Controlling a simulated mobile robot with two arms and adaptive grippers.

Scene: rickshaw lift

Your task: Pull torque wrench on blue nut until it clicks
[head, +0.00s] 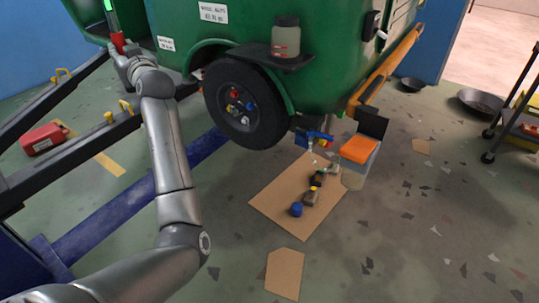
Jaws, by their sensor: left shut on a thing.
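My left gripper (121,50) is at the upper left, small in the view and shut on a red handle (117,39). A bright green upright part (111,17) shows just above that handle. A black wheel (263,122) sits under the green vehicle, right of my left forearm and apart from the gripper. Its hub (239,106) carries small coloured nuts, blue, red and yellow among them; they are too small to place the blue nut surely. I cannot make out a torque wrench on the hub. My right gripper is not in view.
A cardboard sheet (272,207) with several small tools lies on the floor below the wheel. A box with an orange top (359,149) stands beside it. Dark lift rails (80,150) and a red can (43,138) are at left. A cart (518,125) stands at right.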

